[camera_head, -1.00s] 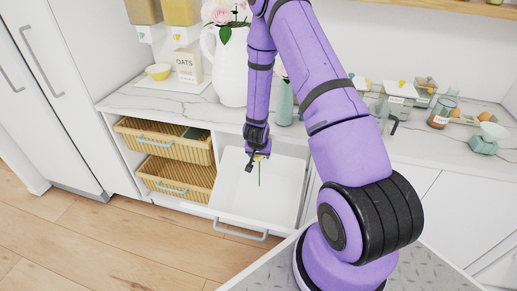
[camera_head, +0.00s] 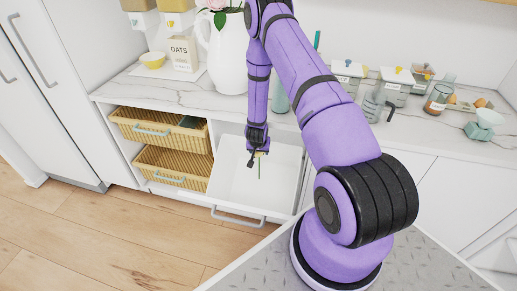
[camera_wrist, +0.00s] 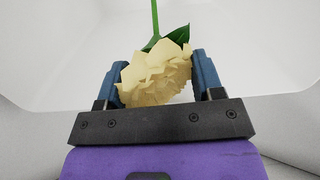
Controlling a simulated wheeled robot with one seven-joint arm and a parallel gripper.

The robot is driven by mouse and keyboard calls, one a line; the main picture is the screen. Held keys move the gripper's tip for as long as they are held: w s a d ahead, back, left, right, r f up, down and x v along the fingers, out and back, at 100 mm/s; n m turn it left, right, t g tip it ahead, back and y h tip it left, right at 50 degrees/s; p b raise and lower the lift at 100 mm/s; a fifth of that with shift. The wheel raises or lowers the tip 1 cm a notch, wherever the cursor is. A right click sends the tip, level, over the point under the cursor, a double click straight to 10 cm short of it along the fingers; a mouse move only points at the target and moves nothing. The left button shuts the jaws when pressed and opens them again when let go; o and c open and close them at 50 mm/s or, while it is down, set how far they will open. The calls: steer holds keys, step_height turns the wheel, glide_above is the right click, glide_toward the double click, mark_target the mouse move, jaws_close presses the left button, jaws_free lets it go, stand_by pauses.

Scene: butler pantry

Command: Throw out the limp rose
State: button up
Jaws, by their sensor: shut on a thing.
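My gripper (camera_wrist: 160,88) is shut on a cream-yellow rose (camera_wrist: 157,72), holding it by the bloom between its two blue fingers. The green stem and a leaf point away from the gripper in the wrist view. In the head view my gripper (camera_head: 257,153) points down over an open white pull-out bin (camera_head: 232,194), with the thin stem hanging down inside the bin's outline. The bloom is mostly hidden there by the gripper. The bin's inside looks empty where it shows.
A white pitcher (camera_head: 226,55) with pink roses stands on the marble counter (camera_head: 160,92) behind my arm. Two wicker baskets (camera_head: 170,165) are left of the bin. Jars and a pale green scale (camera_head: 482,131) stand on the right counter. The wooden floor (camera_head: 110,230) in front is clear.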

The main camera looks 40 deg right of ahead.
steer(key=shift+f, duration=0.1)
steer(key=o, duration=1)
steer(key=shift+s+a+r, duration=0.1)
steer(key=shift+a+r, duration=0.05)
steer(key=shift+r, duration=0.4)
steer(key=shift+s+a+r, duration=0.65)
steer(key=shift+r, duration=0.2)
steer(key=s+a, duration=0.7)
steer(key=shift+s+a, duration=0.35)
steer(key=shift+a, duration=0.05)
